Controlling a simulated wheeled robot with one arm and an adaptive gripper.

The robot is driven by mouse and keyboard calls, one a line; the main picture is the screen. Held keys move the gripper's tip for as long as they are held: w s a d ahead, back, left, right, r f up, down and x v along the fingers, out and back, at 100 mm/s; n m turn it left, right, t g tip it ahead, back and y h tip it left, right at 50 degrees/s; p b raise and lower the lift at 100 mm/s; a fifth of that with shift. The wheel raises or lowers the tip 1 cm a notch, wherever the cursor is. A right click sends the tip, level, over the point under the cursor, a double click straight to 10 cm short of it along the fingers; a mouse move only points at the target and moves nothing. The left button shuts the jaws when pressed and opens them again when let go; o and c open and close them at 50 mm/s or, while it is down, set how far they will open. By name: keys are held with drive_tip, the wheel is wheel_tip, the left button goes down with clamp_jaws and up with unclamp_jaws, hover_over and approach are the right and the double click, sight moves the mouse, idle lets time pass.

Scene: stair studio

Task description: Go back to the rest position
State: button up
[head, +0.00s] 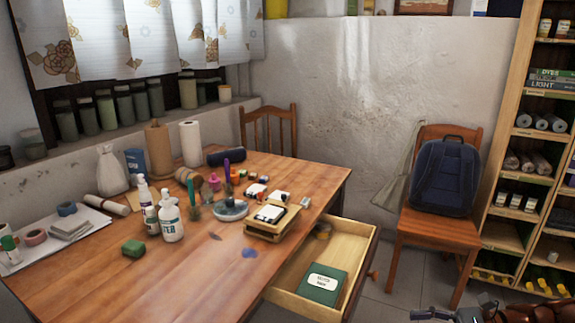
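My gripper (436,314) shows only in part at the bottom right edge of the head view, as a dark, jointed shape low over the floor. It is to the right of the open drawer (360,262) and apart from it. The rest of my arm is mostly cut off by the frame's lower edge. I cannot tell whether the fingers are open or shut, and I see nothing held in them.
The wooden table (100,290) holds bottles, paper rolls and small boxes. Its drawer stands pulled out, with a green book (322,284) and a round tin or roll (323,231) inside. A chair (425,228) with a blue backpack (440,178) and a shelf (507,130) stand at right.

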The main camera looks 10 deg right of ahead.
drive_tip(key=s+a+r+n+g+h, duration=0.2)
drive_tip(key=a+n+g, duration=0.25)
drive_tip(key=a, duration=0.35)
drive_tip(key=s+a+r+n+g+h, duration=0.1)
drive_tip(key=s+a+n+g+h, duration=0.15)
drive_tip(key=a+n+g, duration=0.4)
drive_tip(key=s+a+n+t+h, duration=0.3)
drive_tip(key=s+a+n+h, duration=0.1)
drive_tip(key=s+n+h, duration=0.65)
wheel_tip(320, 180, up, 23)
drive_tip(key=s+m+t+p, duration=0.1)
drive_tip(key=s+p, duration=0.1)
drive_tip(key=p, duration=1.9)
drive_tip(key=shift+s+d, duration=0.3)
drive_tip(key=shift+s, duration=0.1)
drive_tip(key=shift+m, duration=0.25)
